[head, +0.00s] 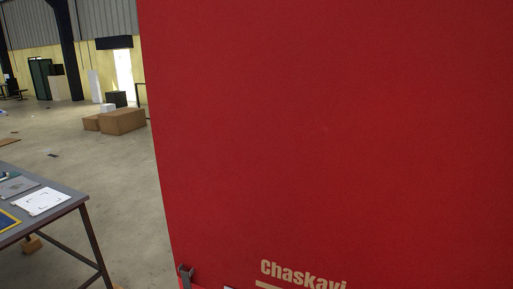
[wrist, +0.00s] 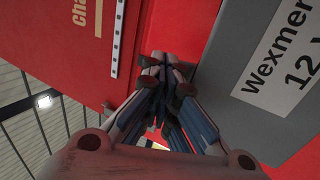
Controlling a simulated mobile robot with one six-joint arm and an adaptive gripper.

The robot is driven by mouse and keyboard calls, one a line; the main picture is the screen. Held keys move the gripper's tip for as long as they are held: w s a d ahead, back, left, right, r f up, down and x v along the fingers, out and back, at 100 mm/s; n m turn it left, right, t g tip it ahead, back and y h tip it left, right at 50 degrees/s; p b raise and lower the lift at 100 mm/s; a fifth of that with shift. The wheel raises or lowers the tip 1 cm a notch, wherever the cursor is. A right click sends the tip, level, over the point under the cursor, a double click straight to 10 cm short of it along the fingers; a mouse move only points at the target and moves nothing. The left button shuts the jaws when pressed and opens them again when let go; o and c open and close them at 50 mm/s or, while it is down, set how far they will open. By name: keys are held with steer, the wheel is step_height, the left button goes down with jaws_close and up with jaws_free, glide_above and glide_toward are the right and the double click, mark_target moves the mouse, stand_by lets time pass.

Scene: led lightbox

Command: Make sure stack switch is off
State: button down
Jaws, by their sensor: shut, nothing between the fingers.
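A big red panel (head: 330,130) with the lettering "Chaskavi" near its lower edge fills most of the head view. The red surface also shows in the wrist view (wrist: 185,25). My gripper (wrist: 165,65) is shut and empty, its fingertips together in front of the red surface. A grey box (wrist: 235,108) with a white label (wrist: 284,58) reading "Wexmer" and "12 V", cut off by the frame, is to the right of the fingers. I cannot make out a stack switch in either view; my fingers hide part of the wrist view.
A white strip with dark dots (wrist: 119,38) lies on the red surface left of my fingertips. A grey table (head: 62,213) with flat items stands at the left. Brown boxes (head: 122,121) sit on the floor behind. The floor between is mostly clear.

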steer(key=shift+r, duration=0.15)
steer(key=shift+w+d+r+p, duration=0.1)
steer(key=shift+w+r+p, duration=0.25)
steer(key=shift+r, duration=0.1)
stand_by(0.3)
steer(key=shift+w+d+r+p, duration=0.15)
steer(key=shift+w+r+p, duration=0.2)
steer(key=shift+r, duration=0.1)
steer(key=shift+s+f, duration=0.1)
steer(key=shift+s, duration=0.05)
steer(key=shift+b+v, duration=0.6)
steer(key=shift+v, duration=0.5)
